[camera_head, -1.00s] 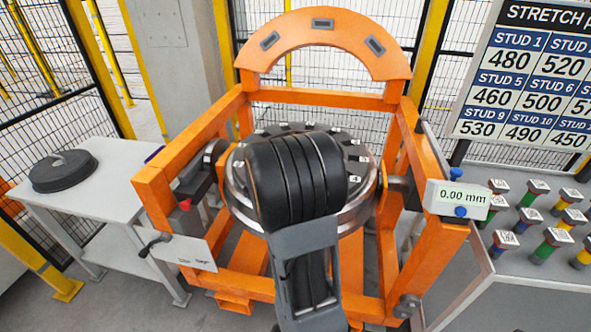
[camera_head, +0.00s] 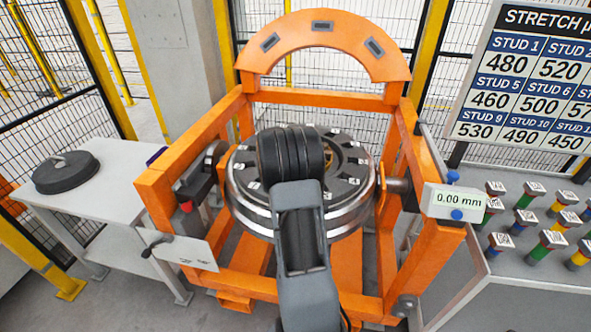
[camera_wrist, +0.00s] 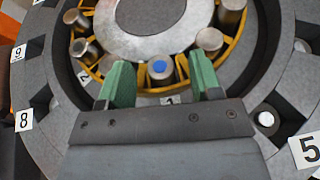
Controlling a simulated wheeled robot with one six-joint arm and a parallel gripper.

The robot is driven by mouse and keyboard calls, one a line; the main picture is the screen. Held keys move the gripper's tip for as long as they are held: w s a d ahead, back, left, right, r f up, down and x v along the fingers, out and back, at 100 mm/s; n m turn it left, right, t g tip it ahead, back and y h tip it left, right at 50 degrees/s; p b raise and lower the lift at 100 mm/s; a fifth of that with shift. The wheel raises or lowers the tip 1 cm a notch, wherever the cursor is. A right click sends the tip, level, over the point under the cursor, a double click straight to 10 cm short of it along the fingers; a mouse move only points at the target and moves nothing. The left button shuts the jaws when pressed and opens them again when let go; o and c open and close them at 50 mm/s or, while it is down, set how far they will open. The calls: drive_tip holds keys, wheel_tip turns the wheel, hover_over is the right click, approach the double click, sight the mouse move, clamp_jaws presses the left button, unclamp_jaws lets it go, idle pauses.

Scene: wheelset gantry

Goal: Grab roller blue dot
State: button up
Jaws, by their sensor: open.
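The roller with the blue dot (camera_wrist: 161,69) is a short metal cylinder, seen end-on in the wrist view. It sits in the yellow cage (camera_wrist: 147,86) of the bearing, at its near side. My gripper (camera_wrist: 160,78) is open, with one green finger to the left of this roller and one to the right. I cannot tell how far the fingertips are above it or whether they touch it. In the head view my arm covers the gripper and the roller; the round wheelset (camera_head: 350,205) shows around the arm.
Several plain metal rollers stand in the cage, one (camera_wrist: 209,41) close to the right finger. A grey ring with number tags (camera_wrist: 24,119) surrounds the cage. The orange frame (camera_head: 325,95) encloses the wheelset. A side table (camera_head: 110,205) holds a dark lid (camera_head: 66,172).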

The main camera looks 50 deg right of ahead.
drive_tip(key=shift+d, duration=0.1)
clamp_jaws()
idle(0.6)
